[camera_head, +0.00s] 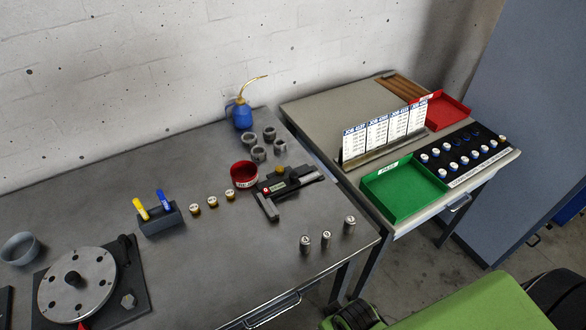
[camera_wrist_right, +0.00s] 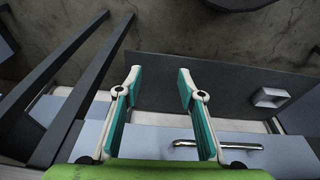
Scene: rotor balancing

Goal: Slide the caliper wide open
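The caliper (camera_head: 290,184) lies on the dark grey workbench (camera_head: 110,190), near its right side. It is dark, with a jaw end pointing toward the front and a beam running to the right. A yellow knob and a small display sit on its slider. I cannot tell how far its jaws are apart. My right gripper (camera_wrist_right: 158,88) is open with nothing between its teal-padded fingers. In its wrist view it hangs over the floor beside a table's edge and a metal drawer handle, away from the caliper. My left gripper is not in view.
A red cup (camera_head: 244,175) stands next to the caliper. Several grey rings (camera_head: 259,153), a blue oil can (camera_head: 242,115) and small cylinders (camera_head: 326,240) stand nearby. A rotor disc (camera_head: 77,285) is at the left. The right table holds a green tray (camera_head: 402,190).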

